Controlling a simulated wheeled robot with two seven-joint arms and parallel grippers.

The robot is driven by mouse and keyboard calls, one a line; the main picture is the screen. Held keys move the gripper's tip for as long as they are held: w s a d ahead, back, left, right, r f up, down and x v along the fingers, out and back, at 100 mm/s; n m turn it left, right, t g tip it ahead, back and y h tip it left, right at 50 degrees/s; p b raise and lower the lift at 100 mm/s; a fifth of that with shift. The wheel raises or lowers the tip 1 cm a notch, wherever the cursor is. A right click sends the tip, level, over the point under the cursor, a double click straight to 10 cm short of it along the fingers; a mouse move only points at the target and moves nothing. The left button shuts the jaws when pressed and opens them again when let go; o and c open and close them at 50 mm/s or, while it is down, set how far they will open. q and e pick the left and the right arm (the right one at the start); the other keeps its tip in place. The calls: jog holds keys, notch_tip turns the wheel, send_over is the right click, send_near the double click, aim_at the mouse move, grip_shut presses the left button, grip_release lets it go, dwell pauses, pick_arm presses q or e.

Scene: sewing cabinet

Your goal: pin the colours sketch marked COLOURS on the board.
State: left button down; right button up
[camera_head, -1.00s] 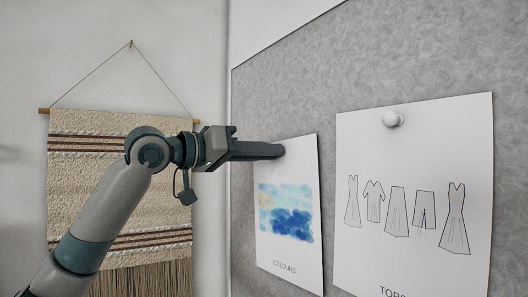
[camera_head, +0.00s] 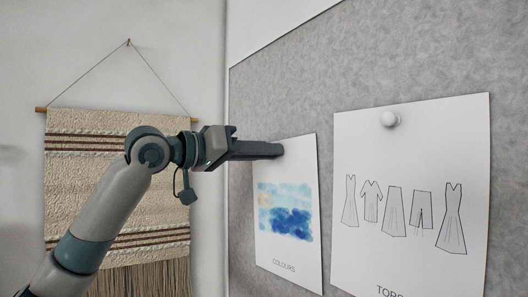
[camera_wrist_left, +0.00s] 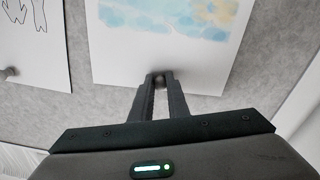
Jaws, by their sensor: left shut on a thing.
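The COLOURS sketch (camera_head: 288,222), a white sheet with a blue and yellow watercolour patch, lies against the grey board (camera_head: 290,95). My left gripper (camera_head: 279,151) reaches to the sheet's top edge in the head view. In the left wrist view the sketch (camera_wrist_left: 115,55) appears upside down, and my left gripper (camera_wrist_left: 161,80) is shut on a small round pin (camera_wrist_left: 161,82) at the sheet's edge. In the head view the fingertips hide the pin. Whether the pin has entered the board cannot be told. My right gripper is not in view.
A woven wall hanging (camera_head: 85,190) hangs on the wall to the left, behind my left arm.

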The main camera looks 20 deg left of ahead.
pick_arm(q)
jog(key=c, duration=1.6)
grip_release()
jog(key=shift+c, duration=0.2)
